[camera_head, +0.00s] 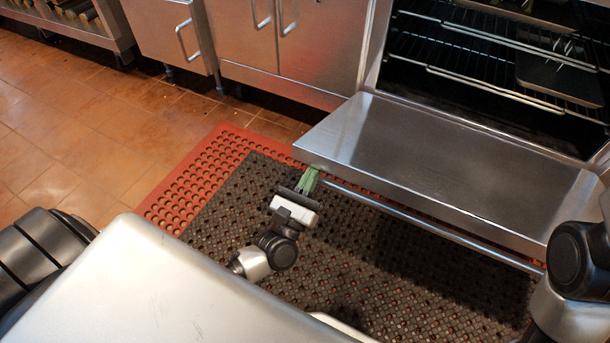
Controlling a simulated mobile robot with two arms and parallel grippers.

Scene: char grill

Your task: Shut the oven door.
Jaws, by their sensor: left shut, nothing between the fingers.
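The oven door (410,150) is folded down, with its steel inner face lying about level in front of the open oven cavity (490,90). Its bar handle (430,227) runs along below the door's front edge. My left gripper (309,178) has green fingers, which are shut and empty. They are at the door's front left corner, beside the left end of the handle and partly beneath the edge. I cannot tell whether they touch the door. My right arm shows at the right edge, by the door's right end; its gripper is out of view.
Wire racks (480,65) with dark trays (555,75) sit inside the oven. Steel cabinets (285,45) stand left of it. A red mat (200,170) and a dark mat (235,215) cover the floor below. The tiled floor (85,130) at left is clear.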

